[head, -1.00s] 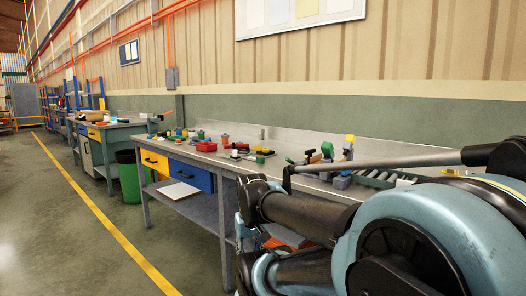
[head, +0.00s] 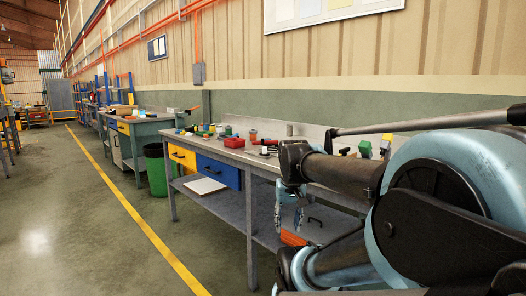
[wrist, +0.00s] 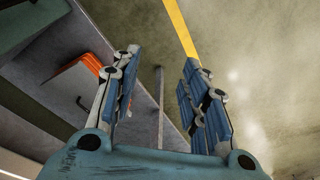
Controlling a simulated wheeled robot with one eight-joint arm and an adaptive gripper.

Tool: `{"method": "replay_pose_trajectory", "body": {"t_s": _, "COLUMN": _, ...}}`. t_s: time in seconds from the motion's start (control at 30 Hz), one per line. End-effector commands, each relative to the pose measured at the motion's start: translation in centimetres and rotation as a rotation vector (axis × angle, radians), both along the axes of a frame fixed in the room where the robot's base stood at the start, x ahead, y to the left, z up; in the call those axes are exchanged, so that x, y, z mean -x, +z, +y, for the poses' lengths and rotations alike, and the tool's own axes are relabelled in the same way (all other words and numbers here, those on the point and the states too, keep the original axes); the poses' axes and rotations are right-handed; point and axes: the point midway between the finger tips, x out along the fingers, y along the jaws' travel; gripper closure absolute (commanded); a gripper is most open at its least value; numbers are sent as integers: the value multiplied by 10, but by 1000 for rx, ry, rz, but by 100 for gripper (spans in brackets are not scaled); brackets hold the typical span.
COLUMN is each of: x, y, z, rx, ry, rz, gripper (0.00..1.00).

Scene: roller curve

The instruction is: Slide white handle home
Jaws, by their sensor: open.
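I cannot make out the white handle in either view; my arm covers much of the right end of the workbench (head: 262,163). In the head view my gripper (head: 289,212) hangs low at the front of the bench, below the top's edge.
A green bin (head: 156,170) stands beyond. The floor at left is clear.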

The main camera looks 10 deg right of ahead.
Motion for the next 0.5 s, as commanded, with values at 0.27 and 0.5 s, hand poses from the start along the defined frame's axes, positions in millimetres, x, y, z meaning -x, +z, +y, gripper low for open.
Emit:
{"method": "replay_pose_trajectory", "body": {"t_s": 0.27, "x": -80, "y": 94, "z": 1, "rx": -22, "ry": -132, "rz": 27, "gripper": 59}}
{"method": "replay_pose_trajectory", "body": {"t_s": 0.5, "x": -153, "y": 161, "z": 1, "rx": -38, "ry": -249, "rz": 52, "gripper": 59}}
